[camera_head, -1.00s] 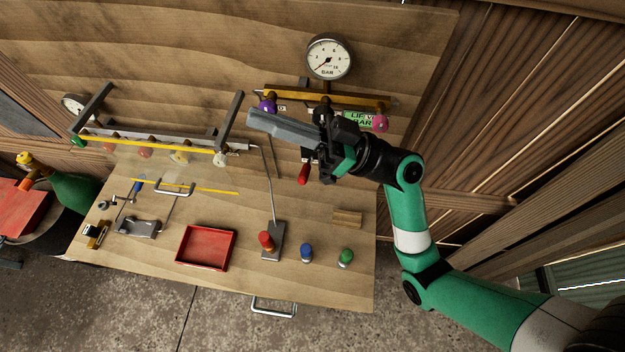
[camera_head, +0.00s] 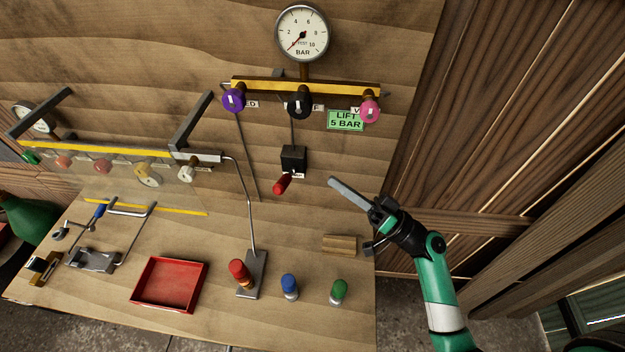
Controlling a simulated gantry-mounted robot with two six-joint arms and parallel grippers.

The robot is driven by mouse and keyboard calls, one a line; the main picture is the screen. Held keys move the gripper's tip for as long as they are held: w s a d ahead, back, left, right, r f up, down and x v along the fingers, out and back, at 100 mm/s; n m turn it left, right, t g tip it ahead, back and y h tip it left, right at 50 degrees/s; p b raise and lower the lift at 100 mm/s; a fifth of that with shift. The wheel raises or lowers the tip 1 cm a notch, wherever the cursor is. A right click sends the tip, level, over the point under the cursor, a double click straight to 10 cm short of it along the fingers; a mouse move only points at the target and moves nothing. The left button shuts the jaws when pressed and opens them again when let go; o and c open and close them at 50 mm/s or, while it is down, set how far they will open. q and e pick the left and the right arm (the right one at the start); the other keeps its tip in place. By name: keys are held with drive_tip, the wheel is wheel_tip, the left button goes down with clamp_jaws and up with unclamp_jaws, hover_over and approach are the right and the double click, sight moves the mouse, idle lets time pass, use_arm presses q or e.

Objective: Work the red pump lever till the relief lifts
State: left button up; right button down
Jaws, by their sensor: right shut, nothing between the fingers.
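The red pump lever (camera_head: 283,183) sticks out down and to the left from a black box (camera_head: 293,158) on the wooden back panel. My right gripper (camera_head: 335,184) is shut and empty, to the right of the lever and apart from it. The round BAR gauge (camera_head: 303,34) is at the top, and its needle points to the lower left, near the low end of the scale. A green sign (camera_head: 346,120) reads "LIFT 5 BAR". I cannot make out which part is the relief. My left gripper is not in view.
Above the lever a yellow bar carries purple (camera_head: 234,100), black (camera_head: 299,103) and pink (camera_head: 370,109) knobs. The bench holds a red tray (camera_head: 169,284), a red-topped post (camera_head: 240,272), blue (camera_head: 289,286) and green (camera_head: 339,291) knobs and a wood block (camera_head: 340,244).

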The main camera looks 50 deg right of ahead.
sight(286, 179)
drive_tip(key=p+x, duration=0.3)
drive_tip(key=x, duration=0.7)
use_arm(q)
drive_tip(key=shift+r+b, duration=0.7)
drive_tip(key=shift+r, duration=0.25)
use_arm(e)
drive_tip(key=a+f, duration=0.1)
drive_tip(key=s+a+f, duration=0.1)
drive_tip(key=f, duration=0.1)
drive_tip(key=shift+a+f, duration=0.15)
drive_tip(key=shift+a, duration=0.05)
